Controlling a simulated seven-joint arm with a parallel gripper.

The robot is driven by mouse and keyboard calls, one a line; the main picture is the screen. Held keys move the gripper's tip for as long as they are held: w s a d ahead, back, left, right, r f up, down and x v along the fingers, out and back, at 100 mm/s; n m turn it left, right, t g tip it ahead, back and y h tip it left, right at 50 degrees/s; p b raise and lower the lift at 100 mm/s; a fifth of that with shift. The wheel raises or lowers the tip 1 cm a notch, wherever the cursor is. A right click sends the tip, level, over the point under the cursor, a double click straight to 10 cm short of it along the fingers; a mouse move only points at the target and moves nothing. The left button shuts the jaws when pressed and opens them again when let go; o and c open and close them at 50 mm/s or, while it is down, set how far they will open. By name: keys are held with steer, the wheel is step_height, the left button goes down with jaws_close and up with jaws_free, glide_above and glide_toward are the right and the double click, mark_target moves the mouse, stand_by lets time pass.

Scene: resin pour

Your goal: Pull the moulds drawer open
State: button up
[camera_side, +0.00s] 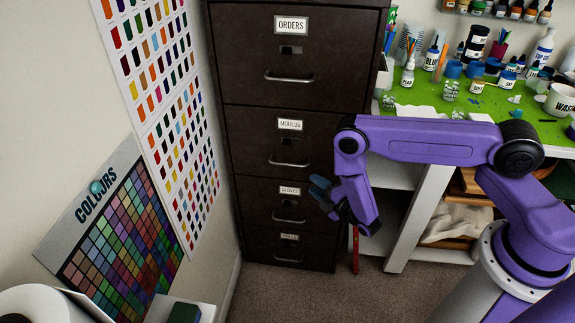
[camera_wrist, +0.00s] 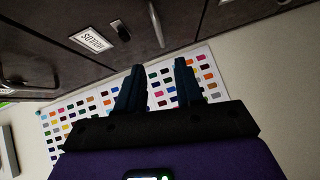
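The moulds drawer (camera_side: 265,133) is the second drawer from the top of a dark brown cabinet and sits shut. Its label (camera_side: 290,124) reads MOULDS, with a silver bar handle (camera_side: 289,163) below. In the wrist view, the tilted MOULDS label (camera_wrist: 90,39) and the curved handle (camera_wrist: 156,24) show near the top. My gripper (camera_side: 319,189) is in front of the cabinet's right part, lower than the moulds handle and to its right in the side view. In the wrist view, its two dark blue fingers (camera_wrist: 158,78) are apart with nothing held between them. The handle is beyond the fingertips.
The orders drawer (camera_side: 235,60) above and the gloves drawer (camera_side: 255,197) below look shut. A green-topped workbench (camera_side: 420,92) with bottles and jars stands on the right. Colour charts (camera_side: 160,80) cover the left wall. The carpet (camera_side: 300,290) before the cabinet looks clear.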

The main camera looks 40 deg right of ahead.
mark_target(287, 164)
steer(key=w, duration=0.5)
steer(key=w+f, duration=0.1)
steer(key=w, duration=0.4)
steer(key=w+f, duration=0.1)
steer(key=w, duration=0.3)
steer(key=shift+w, duration=0.4)
steer(key=shift+a, duration=0.1)
jaws_close()
